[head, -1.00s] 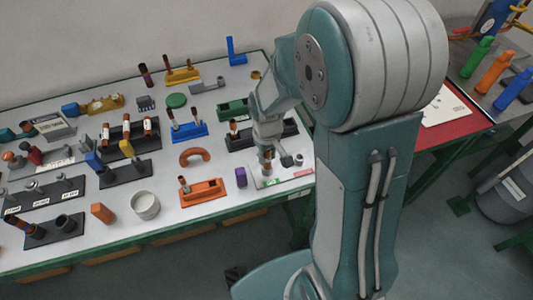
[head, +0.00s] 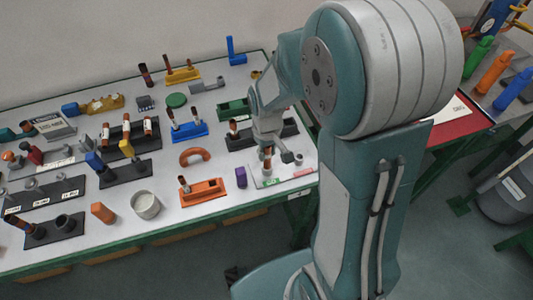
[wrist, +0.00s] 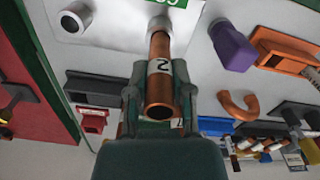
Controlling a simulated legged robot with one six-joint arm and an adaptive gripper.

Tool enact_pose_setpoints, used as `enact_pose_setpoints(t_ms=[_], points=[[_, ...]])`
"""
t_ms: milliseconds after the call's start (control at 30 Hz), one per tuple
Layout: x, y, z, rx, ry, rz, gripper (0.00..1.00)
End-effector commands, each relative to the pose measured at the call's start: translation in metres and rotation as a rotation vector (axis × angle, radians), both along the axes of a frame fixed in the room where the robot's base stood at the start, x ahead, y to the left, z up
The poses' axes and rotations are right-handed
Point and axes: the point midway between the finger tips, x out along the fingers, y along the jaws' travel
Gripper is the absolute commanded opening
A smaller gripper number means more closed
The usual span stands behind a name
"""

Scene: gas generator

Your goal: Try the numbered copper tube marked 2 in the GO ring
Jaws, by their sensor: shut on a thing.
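The copper tube marked 2 (wrist: 161,85) is held between the two fingers of my gripper (wrist: 160,72), with its open near end facing the wrist camera. In the head view the tube (head: 267,160) stands roughly upright below my gripper (head: 267,142). The grey GO ring (wrist: 156,35) is beside the green label (wrist: 172,2) on a pale gauge plate (wrist: 115,25). The tube's far end overlaps this ring in the wrist view. I cannot tell whether it is inside the ring or just above it.
A second grey ring (wrist: 75,18) is on the same plate. A purple block (head: 241,177) and an orange holder (head: 203,192) stand to the left. A dark rack (head: 242,141) is behind. The table's green front edge (head: 220,212) is close.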

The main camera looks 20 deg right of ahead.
Motion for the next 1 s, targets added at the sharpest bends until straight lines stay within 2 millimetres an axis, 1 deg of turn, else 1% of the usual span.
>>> enact_pose_setpoints(t_ms=[267, 567, 1000], points=[[0.000, 0.000, 0.014, 0.000, -0.001, 0.000, 0.00], [0.000, 0.000, 0.016, 0.000, 0.000, 0.000, 0.00], [0.000, 0.000, 0.051, 0.000, -0.002, 0.000, 0.00]])
